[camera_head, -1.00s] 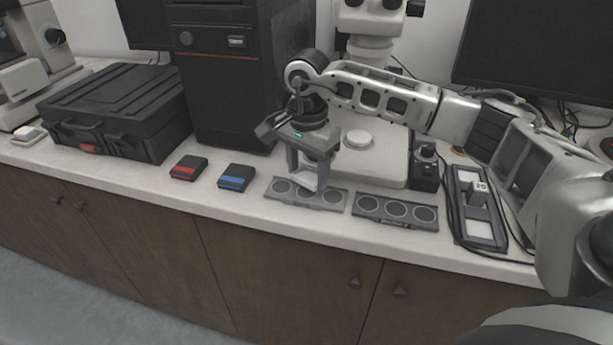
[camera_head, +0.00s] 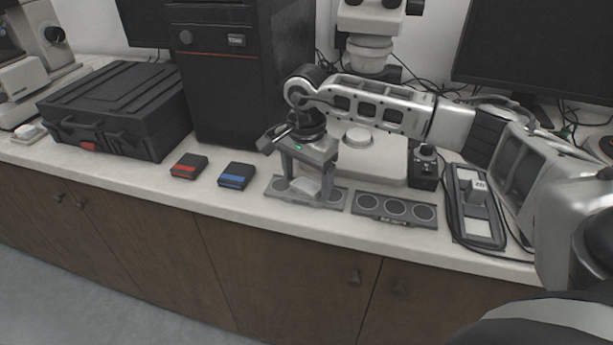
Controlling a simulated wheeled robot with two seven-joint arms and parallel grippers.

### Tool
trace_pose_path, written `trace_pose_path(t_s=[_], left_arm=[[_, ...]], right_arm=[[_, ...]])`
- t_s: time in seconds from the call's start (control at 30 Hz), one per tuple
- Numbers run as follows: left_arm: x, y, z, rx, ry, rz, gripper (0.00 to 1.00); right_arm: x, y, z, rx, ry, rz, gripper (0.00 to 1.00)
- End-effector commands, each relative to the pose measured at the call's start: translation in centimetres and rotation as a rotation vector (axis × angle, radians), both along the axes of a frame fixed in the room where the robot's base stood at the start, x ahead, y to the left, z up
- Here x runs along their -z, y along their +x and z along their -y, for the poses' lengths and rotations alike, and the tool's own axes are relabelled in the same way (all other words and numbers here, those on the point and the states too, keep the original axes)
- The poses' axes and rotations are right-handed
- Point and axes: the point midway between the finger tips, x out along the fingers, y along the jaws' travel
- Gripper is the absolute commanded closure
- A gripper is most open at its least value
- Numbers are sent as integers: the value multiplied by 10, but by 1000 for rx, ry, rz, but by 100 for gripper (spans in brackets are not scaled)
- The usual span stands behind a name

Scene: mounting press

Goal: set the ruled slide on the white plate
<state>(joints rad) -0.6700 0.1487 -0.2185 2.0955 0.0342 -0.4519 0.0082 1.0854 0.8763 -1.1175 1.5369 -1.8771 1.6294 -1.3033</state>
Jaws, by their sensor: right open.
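My right gripper (camera_head: 306,188) is open, pointing down over the left grey rack (camera_head: 276,188) with round discs. A pale block-like piece (camera_head: 304,186) shows between its fingers, low over the rack's middle. I cannot tell whether it is the ruled slide, or whether it touches the rack. A round white plate (camera_head: 358,137) sits on the pale microscope base behind the gripper, and seems bare. No ruled marks can be made out anywhere. My left gripper is not in view.
A second grey rack (camera_head: 395,209) lies to the right. A black tray (camera_head: 478,232) with a tagged block (camera_head: 478,190) is farther right. A red-striped box (camera_head: 189,166) and a blue-striped box (camera_head: 236,176) lie left. A black case (camera_head: 118,108) stands far left.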

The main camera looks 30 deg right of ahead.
Motion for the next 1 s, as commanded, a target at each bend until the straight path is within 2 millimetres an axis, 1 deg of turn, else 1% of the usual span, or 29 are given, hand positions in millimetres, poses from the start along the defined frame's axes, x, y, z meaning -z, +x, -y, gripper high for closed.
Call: trace_pose_path(t_s=[0.17, 0.4, 0.5, 0.6, 0.73, 0.87, 0.93, 0.97, 1.0], left_arm=[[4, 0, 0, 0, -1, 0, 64], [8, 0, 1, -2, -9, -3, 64], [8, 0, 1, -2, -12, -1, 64], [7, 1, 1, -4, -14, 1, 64], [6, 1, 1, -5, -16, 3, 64], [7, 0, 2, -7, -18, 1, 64], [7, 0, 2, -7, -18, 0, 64], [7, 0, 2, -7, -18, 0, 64], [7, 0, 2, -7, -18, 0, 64]], right_arm=[[-27, 1, 0, -1, 0, 7, 23], [-79, 1, 0, 0, 0, 7, 23], [-97, 1, 0, 0, 1, 5, 23], [-110, 1, -1, 0, 2, 5, 23], [-119, 1, -1, -1, 2, 3, 23], [-118, 0, -4, -3, 10, -1, 23], [-108, -1, -17, -9, 55, -9, 23], [-102, -2, -28, -12, 91, -16, 23], [-90, -5, -47, -14, 158, -28, 23]])
